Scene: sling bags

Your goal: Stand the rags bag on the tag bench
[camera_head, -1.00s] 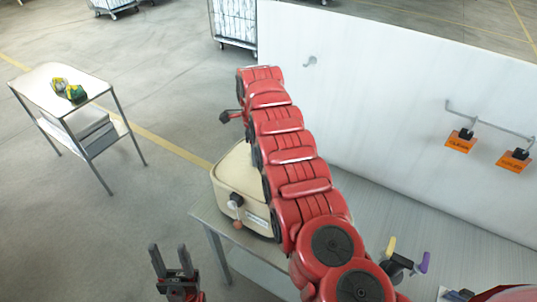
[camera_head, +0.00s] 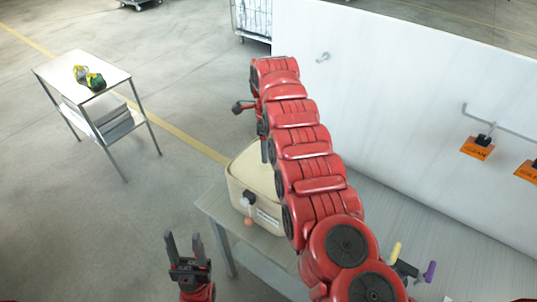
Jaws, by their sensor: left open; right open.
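A cream, boxy bag (camera_head: 240,182) with a dark knob, an orange-brown toggle and a pale label is at the left end of the grey bench (camera_head: 216,204); its label is unreadable. My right arm hides part of it. Orange tags (camera_head: 478,149) hang from a rail on the bench's white back panel. My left gripper (camera_head: 184,240) is open and empty, fingers up, in front and left of the bench. My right arm reaches over the bag. Its gripper is mostly hidden; a dark part (camera_head: 243,107) shows left of the arm's far end.
A small table (camera_head: 110,76) with yellow-green gloves (camera_head: 90,78) stands at the left. A yellow-tipped and a purple-tipped part (camera_head: 430,271) show right of my arm. A hook (camera_head: 323,57) is on the panel. The floor between table and bench is clear.

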